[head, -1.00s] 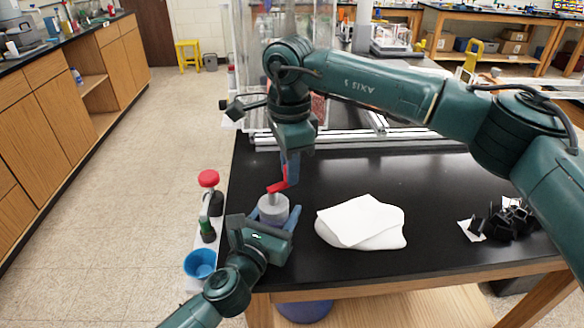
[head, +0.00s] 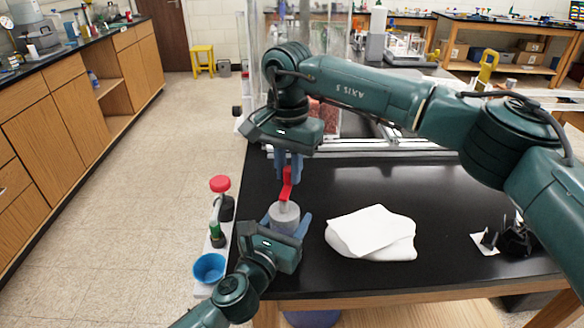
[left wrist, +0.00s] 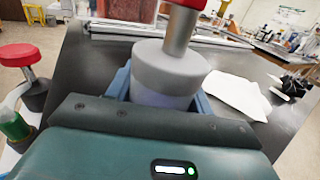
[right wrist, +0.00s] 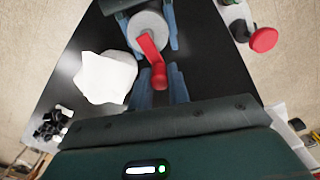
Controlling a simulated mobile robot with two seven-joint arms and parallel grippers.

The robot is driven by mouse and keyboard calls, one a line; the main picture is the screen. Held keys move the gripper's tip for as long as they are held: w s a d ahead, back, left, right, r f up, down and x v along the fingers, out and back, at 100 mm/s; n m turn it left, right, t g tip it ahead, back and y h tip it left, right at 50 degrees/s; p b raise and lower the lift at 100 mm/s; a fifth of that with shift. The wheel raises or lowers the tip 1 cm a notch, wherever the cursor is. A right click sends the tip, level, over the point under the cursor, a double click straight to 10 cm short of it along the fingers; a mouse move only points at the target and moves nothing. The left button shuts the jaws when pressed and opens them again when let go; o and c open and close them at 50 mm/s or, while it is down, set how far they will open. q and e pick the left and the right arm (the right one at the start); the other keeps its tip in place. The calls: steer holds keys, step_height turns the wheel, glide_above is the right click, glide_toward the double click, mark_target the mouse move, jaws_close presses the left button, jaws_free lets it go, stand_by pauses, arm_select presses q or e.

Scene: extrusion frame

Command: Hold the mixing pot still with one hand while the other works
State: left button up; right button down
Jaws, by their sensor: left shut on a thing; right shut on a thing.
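The mixing pot (head: 284,219) is a grey cylinder standing near the left front corner of the black table. My left gripper (head: 285,226) is shut around its sides, and the blue fingers show on both sides of the pot (left wrist: 166,82) in the left wrist view. A red crank handle (head: 287,182) rises from the pot's lid on a grey shaft. My right gripper (head: 288,172) comes from above and behind and is shut on the handle's upper end. In the right wrist view the red handle (right wrist: 151,48) reaches from the pot's centre toward my blue fingers.
A white cloth-like bundle (head: 372,232) lies right of the pot. Black clips (head: 513,240) lie at the far right. A blue cup (head: 209,268) and a red-topped item (head: 220,184) stand on a narrow shelf at left. An aluminium frame (head: 380,146) lies behind.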

steer(key=shift+a+n, duration=0.15)
steer(key=shift+n, duration=0.25)
steer(key=c, duration=1.3)
jaws_free()
steer(key=shift+r, duration=0.1)
step_height(320, 180, up, 12)
steer(key=shift+f, duration=0.1)
